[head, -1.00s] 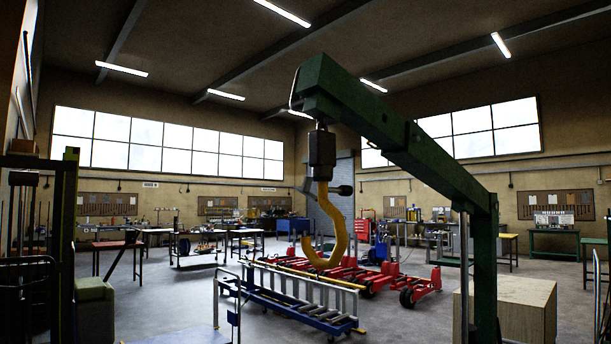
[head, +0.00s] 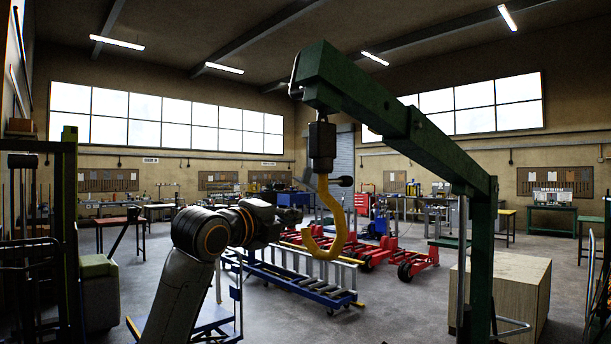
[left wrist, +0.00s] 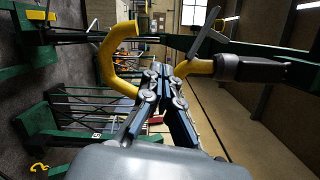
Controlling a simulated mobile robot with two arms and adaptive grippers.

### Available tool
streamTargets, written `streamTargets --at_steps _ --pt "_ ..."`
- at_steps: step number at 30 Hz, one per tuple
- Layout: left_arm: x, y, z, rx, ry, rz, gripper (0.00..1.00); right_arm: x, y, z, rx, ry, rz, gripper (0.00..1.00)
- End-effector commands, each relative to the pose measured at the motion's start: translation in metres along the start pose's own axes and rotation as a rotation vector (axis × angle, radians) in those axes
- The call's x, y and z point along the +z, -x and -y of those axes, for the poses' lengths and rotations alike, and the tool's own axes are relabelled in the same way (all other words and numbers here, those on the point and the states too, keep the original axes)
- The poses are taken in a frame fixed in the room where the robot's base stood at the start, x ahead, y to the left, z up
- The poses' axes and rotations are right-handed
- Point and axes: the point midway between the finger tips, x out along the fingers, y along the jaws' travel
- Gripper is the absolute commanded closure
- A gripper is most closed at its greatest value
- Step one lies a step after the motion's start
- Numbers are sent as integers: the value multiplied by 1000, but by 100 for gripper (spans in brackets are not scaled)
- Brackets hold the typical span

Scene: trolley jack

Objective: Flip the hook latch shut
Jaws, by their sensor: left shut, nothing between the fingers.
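The yellow hook (head: 336,225) hangs upright from a dark block (head: 321,145), its mouth facing left. In the left wrist view the hook (left wrist: 107,62) lies sideways, and a flat grey latch (left wrist: 206,32) sticks out from its shank, angled away from the hook's tip. The mouth stands open. In the head view the latch is hard to make out. My left gripper (head: 298,214) is left of the hook, near its mouth. In the left wrist view its fingers (left wrist: 160,72) are shut and empty, pointing at the shank near the latch. Contact cannot be told. My right gripper is not visible.
A green crane boom (head: 400,135) carries the hook. A black knob (head: 345,181) juts right from the shank. Below lie a blue and silver frame (head: 300,280) and red trolley jacks (head: 410,262). A wooden box (head: 510,290) stands at right.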

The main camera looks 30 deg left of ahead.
Motion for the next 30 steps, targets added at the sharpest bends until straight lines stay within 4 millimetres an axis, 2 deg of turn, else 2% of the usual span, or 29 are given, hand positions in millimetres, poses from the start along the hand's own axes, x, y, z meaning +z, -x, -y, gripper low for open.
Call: streamTargets --at_steps 1,3,6,17,23,30 --pt "12 11 25 -36 -42 13 100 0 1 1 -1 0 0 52" --pt "21 22 46 -70 -86 21 100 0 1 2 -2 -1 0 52" --pt "28 32 62 -95 -121 29 100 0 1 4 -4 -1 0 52" --pt "29 33 66 -102 -131 31 100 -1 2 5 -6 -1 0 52" --pt "30 16 71 -100 -127 28 100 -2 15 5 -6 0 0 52" --pt "31 -29 77 -99 -125 27 100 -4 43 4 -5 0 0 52"
